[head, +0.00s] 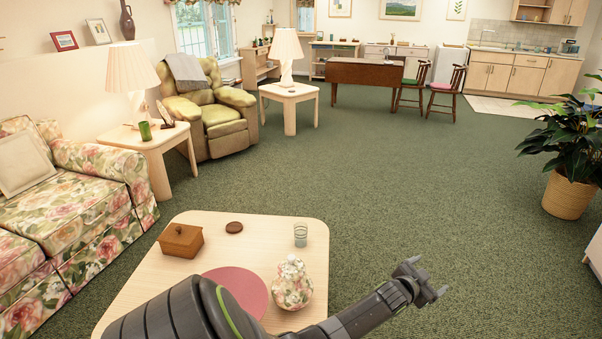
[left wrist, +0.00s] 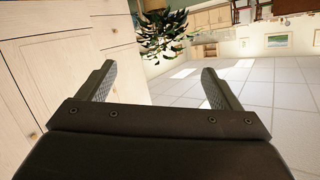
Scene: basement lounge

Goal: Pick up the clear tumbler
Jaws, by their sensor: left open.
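The clear tumbler (head: 300,235) stands upright near the far right corner of the pale wooden coffee table (head: 188,285) in the head view. My left gripper (head: 432,284) is open and empty, off to the right of the table over the green carpet. It is apart from the tumbler. In the left wrist view the two fingers of my left gripper (left wrist: 158,88) are spread with nothing between them. The tumbler does not show in the left wrist view. My right gripper is in neither view.
A floral ginger jar (head: 292,286) stands close in front of the tumbler. A pink round mat (head: 240,288), a wooden box (head: 181,240) and a small brown disc (head: 234,227) also lie on the table. A potted plant (head: 570,194) stands at right. The carpet beyond the table is clear.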

